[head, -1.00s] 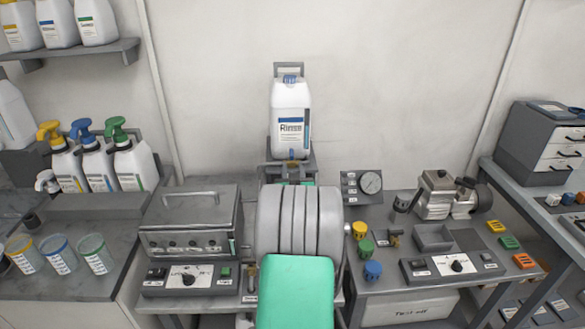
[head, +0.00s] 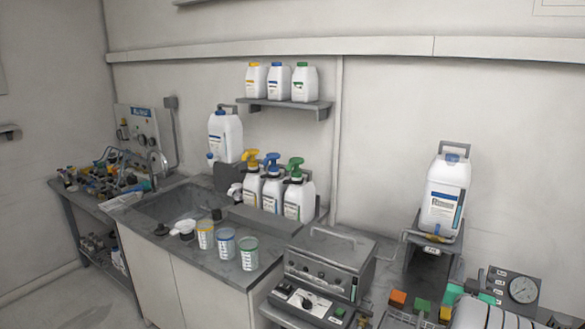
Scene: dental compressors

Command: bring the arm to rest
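My gripper is not in view in the head view, so I cannot see whether it is open or shut or holds anything. No part of the arm can be made out for certain in this view.
A sink counter (head: 178,207) stands left of centre, with three cups, including a blue-marked one (head: 225,243), and pump bottles (head: 272,190). A metal-cased unit (head: 325,262) is at the front. A white Rinse bottle (head: 445,195) stands on a stand at right, near a gauge (head: 522,289). Floor shows at lower left.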

